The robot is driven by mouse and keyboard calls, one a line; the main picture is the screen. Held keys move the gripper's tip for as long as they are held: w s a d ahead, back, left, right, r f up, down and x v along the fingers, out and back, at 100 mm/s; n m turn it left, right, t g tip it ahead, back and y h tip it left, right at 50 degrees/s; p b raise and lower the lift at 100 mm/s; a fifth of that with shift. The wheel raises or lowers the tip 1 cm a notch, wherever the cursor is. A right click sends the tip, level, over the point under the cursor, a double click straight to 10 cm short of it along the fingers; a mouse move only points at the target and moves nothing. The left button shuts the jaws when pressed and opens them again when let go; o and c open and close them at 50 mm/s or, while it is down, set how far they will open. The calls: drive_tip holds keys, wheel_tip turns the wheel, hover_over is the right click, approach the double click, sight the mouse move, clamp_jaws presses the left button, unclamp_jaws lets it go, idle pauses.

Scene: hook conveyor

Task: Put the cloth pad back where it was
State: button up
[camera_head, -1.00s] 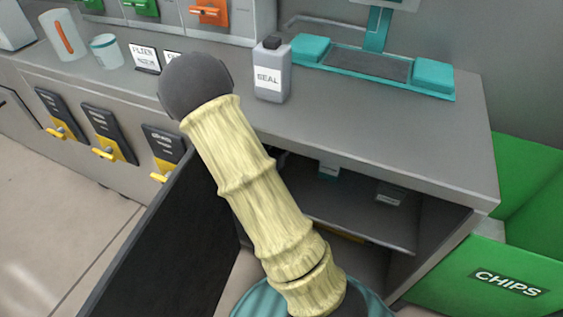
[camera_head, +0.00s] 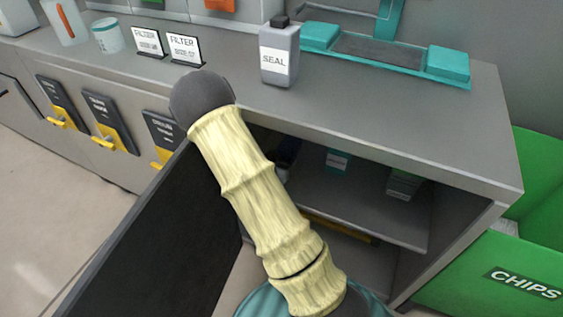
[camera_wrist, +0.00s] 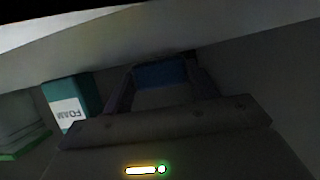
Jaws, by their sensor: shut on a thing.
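My gripper (camera_wrist: 161,82) is inside the dim cabinet (camera_head: 500,192). Its dark fingers are shut on a dark blue thing (camera_wrist: 160,73), which looks like the cloth pad. The pad's edges and underside are hard to make out, and I cannot tell whether it touches a surface. In the head view my arm covers most of the gripper. A teal and white FOAM box (camera_wrist: 70,103) stands left of the gripper in the wrist view; it also shows on the shelf in the head view (camera_head: 338,160).
A stack of pale, green-edged items (camera_wrist: 22,125) is at the wrist view's far left. The dark cabinet door (camera_head: 150,240) stands open beside my arm. The shelf (camera_head: 375,215) has bare room at its front. A SEAL bottle (camera_head: 279,55) stands on the counter above.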

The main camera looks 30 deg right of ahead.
drive_tip(key=shift+f, duration=0.35)
drive_tip(key=o, duration=1)
drive_tip(key=shift+r, duration=0.1)
drive_tip(key=shift+c, duration=0.2)
